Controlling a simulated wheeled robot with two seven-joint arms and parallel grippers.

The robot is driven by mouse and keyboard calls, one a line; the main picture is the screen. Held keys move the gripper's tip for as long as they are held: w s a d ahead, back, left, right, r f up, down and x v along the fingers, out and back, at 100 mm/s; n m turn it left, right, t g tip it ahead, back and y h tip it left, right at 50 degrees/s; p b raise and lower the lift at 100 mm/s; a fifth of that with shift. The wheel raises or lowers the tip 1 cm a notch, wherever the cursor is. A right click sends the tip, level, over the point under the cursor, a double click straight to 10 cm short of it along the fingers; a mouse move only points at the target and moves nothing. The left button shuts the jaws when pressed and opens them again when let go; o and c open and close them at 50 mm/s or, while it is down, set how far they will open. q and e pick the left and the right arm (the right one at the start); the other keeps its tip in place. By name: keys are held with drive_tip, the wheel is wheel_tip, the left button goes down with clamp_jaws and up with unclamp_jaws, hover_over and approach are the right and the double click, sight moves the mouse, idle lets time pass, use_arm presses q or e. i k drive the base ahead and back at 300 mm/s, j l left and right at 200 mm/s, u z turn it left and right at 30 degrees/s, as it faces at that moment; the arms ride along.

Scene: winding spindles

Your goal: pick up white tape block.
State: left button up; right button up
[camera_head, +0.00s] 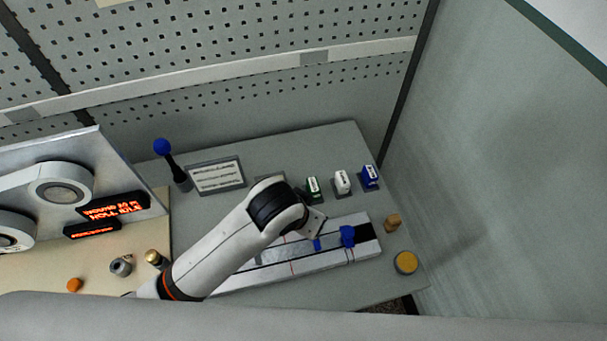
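The white tape block (342,183) stands upright at the back of the grey table, between a green block (313,186) on its left and a blue block (369,176) on its right. A white arm comes in from the lower left, and I take it as my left arm. Its wrist end, with a grey metal part at the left gripper (316,224), is over the long rail, in front of the green block and apart from the white block. Its fingers cannot be made out. My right gripper is not in view.
A pale rail (305,262) with a blue slider (347,236) lies across the table. A yellow-topped cylinder (406,262) and a wooden peg (392,222) are at right. A label plate (217,176) and a blue-knobbed lever (162,147) stand behind. A wall closes the right side.

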sight(341, 181)
drive_tip(key=k, duration=1)
